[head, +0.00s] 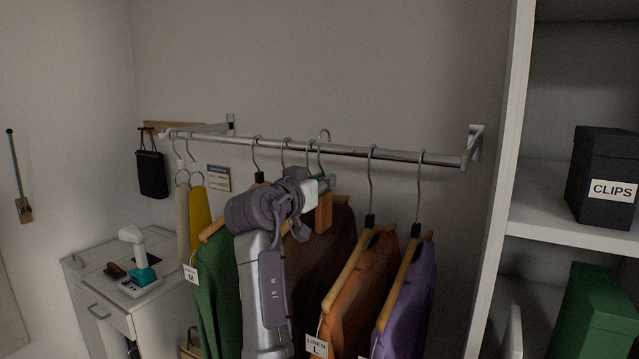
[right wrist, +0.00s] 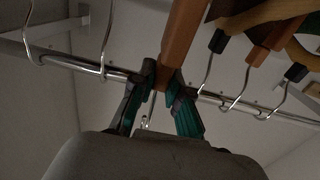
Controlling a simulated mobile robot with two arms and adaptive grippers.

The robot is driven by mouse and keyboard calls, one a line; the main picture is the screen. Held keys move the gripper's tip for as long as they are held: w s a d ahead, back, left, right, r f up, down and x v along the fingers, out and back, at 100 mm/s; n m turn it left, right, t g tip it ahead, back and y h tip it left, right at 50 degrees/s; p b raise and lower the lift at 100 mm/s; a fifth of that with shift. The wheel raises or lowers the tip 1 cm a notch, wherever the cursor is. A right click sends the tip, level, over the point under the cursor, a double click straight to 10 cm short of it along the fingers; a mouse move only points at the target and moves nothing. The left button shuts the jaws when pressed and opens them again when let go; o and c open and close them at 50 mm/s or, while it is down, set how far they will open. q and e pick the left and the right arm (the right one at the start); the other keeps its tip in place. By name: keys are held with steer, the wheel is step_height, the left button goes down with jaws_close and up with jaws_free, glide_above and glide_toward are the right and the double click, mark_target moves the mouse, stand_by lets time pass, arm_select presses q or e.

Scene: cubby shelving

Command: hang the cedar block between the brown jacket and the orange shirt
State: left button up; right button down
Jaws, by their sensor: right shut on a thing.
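The cedar block (head: 324,211) is a small orange-brown piece with a metal hook rising from its top. My right gripper (head: 318,186) is shut on it at the rail; the hook's curl shows above the rail, and I cannot tell whether it rests on it. In the right wrist view the teal fingers (right wrist: 160,80) hold the block (right wrist: 183,42). The brown jacket (head: 318,255) hangs behind and left of the block, partly hidden by my arm. The orange shirt (head: 362,275) hangs to the right, with a gap at the rail. My left gripper is out of view.
The metal rail (head: 350,151) also carries a green garment (head: 215,290) at left and a purple one (head: 410,285) at right. Yellow and beige items (head: 200,220) hang at the left end. A shelf unit (head: 505,200) stands at right; a white cabinet (head: 100,300) stands at left.

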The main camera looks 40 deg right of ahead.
steer(key=w+d+f+b, duration=0.1)
steer(key=w+d+f, duration=0.1)
steer(key=d, duration=0.5)
steer(key=shift+w+f, duration=0.4)
steer(key=shift+w, duration=0.15)
stand_by(0.5)
steer(key=c, duration=1.1)
jaws_free()
steer(key=v, duration=1.2)
